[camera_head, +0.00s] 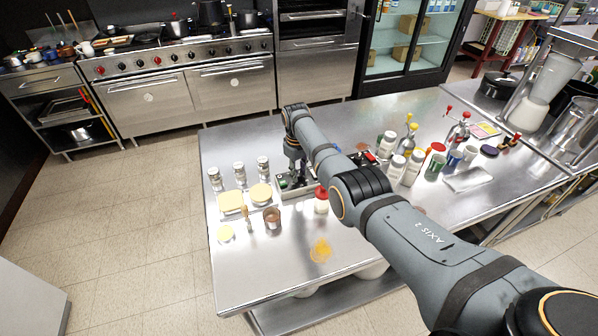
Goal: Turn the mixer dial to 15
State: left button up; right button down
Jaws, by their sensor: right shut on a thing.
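A low control box with a dark top (284,184) lies on the steel table, with a green part at its left end. My right arm reaches in from the right, and my right gripper (296,177) points down onto the box's dark top. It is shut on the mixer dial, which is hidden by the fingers. The dial's pointer and numbers are too small and covered to read. A similar dark panel with a red switch (370,156) shows just right of my forearm. My left gripper is not in view.
The steel table (290,245) has free room at its front left. Several shakers (239,171), yellow-topped containers (231,202), a brown cup (272,218) and a red-capped jar (321,202) stand close around the box. White bottles (412,168) and a blender (548,85) stand right.

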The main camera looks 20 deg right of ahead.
jog(key=m, duration=0.3)
jog(key=shift+f+m+b, duration=0.1)
jog(key=shift+m+b, duration=0.3)
jog(key=m+b, duration=0.1)
jog(key=m, duration=0.3)
jog(key=shift+a, duration=0.1)
jog(key=m+b, duration=0.2)
jog(key=m, duration=0.3)
jog(key=shift+w+g, duration=0.1)
jog(key=shift+g, duration=0.2)
jog(key=m+b, duration=0.1)
jog(key=m, duration=0.2)
jog(key=shift+m+b, duration=0.3)
jog(key=m, duration=0.2)
jog(key=shift+m+b, duration=0.4)
jog(key=m, duration=0.3)
jog(key=shift+w+m+y, duration=0.1)
jog(key=shift+m+y, duration=0.2)
jog(key=m, duration=0.2)
jog(key=shift+m, duration=2.2)
